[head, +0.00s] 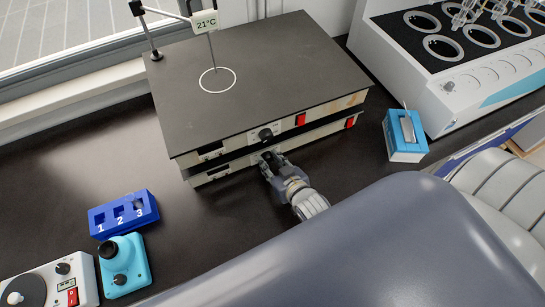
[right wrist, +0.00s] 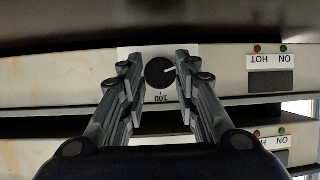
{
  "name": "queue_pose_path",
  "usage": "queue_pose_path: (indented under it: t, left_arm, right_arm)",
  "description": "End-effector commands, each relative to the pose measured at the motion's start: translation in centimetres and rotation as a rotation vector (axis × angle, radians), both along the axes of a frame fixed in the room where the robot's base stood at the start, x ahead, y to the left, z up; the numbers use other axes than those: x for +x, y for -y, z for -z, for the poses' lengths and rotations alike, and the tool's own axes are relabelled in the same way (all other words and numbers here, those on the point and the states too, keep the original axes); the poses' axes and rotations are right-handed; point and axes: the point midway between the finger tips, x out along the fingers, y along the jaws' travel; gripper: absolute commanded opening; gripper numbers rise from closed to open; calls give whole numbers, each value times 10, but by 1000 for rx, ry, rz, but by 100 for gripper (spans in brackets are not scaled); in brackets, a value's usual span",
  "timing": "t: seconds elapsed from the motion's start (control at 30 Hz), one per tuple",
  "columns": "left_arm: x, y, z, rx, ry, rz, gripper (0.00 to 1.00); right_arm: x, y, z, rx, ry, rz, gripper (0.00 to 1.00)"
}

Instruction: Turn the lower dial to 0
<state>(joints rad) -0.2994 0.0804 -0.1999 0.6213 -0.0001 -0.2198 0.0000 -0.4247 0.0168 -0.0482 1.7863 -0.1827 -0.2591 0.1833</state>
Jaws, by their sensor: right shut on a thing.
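Two stacked grey hotplate units (head: 260,75) stand on the dark bench in the head view. The upper dial (head: 266,134) is black and clear of my gripper. My right gripper (head: 268,160) is at the front of the lower unit and hides the lower dial there. In the right wrist view, which is upside down, the lower dial (right wrist: 159,74) is round and black between my fingers, and my right gripper (right wrist: 158,78) is shut on it. Its white mark points to the picture's right, slightly up. A printed 100 shows below the dial. My left gripper is not in view.
Red switches (head: 300,119) sit right of the dials. A thermometer rod reading 21°C stands over the top plate. A blue numbered block (head: 124,213), a cyan device (head: 124,266) and a blue box (head: 405,136) stand on the bench. A white multi-position apparatus (head: 455,75) is at right.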

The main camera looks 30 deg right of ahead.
Motion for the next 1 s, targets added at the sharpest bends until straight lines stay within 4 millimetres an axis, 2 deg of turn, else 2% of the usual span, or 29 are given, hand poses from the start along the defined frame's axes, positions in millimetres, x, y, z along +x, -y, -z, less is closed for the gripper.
queue_pose_path:
  t: [0.4, 0.97, 1.0]
  left_arm:
    - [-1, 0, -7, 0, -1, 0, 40]
    - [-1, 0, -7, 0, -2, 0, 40]
    - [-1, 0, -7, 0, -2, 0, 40]
  right_arm:
    - [1, -3, -1, -197, -7, 0, 5]
    - [1, -3, -1, -231, -8, -1, 5]
    - [1, -3, -1, -231, -8, -1, 34]
